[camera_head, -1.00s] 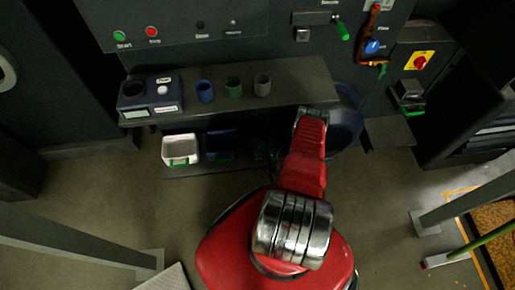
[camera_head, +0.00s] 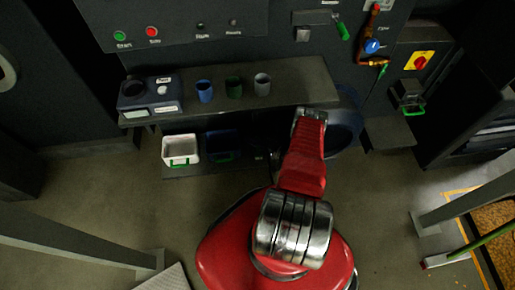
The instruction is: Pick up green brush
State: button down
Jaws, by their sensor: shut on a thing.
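My red arm reaches up the middle of the camera_head view toward the front of the machine, and its far end is hidden behind its own links and the shelf. My gripper is out of sight, so whatever its jaws hold is not visible. I cannot make out a green brush for certain. A long green handle (camera_head: 488,238) slants at the right edge above an orange-brown surface. Its far end is cut off by the frame, and I cannot tell whether it belongs to a brush.
Below stands a white container (camera_head: 180,149). A dark round bin (camera_head: 346,122) is beside my arm. Metal legs flank the open floor.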

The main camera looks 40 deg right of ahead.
dwell(0.4)
jog(key=shift+s+r, duration=0.15)
jog(key=shift+r, duration=0.3)
notch_tip(320, 180, up, 6)
jog(key=s+a, duration=1.1)
jog(key=s, duration=0.5)
jog(key=shift+s+a, duration=0.15)
jog(key=c, duration=2.3)
grip_release()
grip_shut()
